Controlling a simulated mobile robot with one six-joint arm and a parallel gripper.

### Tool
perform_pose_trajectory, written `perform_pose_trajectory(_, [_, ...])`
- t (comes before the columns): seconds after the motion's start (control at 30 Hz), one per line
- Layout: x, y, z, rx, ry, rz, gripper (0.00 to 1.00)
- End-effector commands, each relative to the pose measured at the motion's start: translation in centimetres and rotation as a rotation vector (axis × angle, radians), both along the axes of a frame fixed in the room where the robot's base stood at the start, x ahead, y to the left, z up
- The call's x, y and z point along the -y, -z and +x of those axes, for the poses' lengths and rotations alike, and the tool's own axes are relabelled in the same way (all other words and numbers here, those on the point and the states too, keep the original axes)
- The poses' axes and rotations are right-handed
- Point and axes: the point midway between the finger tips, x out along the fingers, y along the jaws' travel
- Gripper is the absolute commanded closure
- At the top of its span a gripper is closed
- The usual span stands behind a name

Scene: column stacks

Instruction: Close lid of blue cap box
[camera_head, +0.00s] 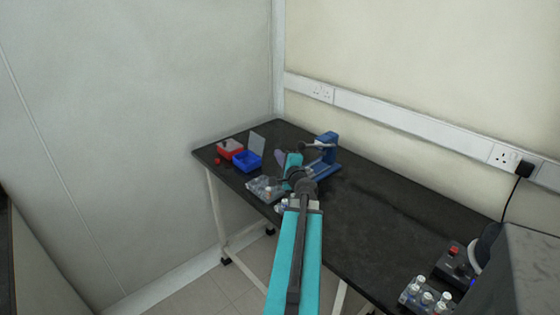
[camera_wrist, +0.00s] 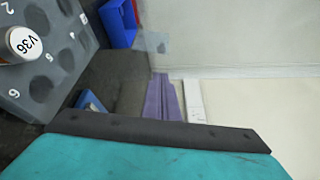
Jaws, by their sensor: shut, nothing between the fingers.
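The blue cap box (camera_head: 248,162) stands near the far left end of the black bench. Its clear lid (camera_head: 257,143) stands up, open, at the box's back edge. In the wrist view the blue box (camera_wrist: 121,24) shows at the top, with a pale see-through panel (camera_wrist: 153,42), likely the lid, beside it. My gripper (camera_head: 280,155) is to the right of the box in the head view, apart from the lid. Its purple fingers (camera_wrist: 162,78) are together and empty in the wrist view. My arm hides part of the bench behind it.
A red box (camera_head: 231,147) stands left of the blue box, with a small red cap (camera_head: 218,161) nearby. A grey numbered rack (camera_head: 263,188) with white-capped vials is in front. A blue device (camera_head: 326,147) stands right of my gripper. The middle bench is clear.

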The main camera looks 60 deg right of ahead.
Motion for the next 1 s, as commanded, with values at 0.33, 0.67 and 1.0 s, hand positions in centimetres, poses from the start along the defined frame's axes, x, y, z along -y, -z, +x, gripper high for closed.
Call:
perform_pose_trajectory(0.33, [2.3, 0.2, 2.5, 0.0, 0.0, 0.0, 1.0])
perform_pose_trajectory(0.67, [4.2, 0.5, 4.7, 0.0, 0.0, 0.0, 1.0])
perform_pose_trajectory(1.0, [6.2, 0.8, 6.9, 0.0, 0.0, 0.0, 1.0])
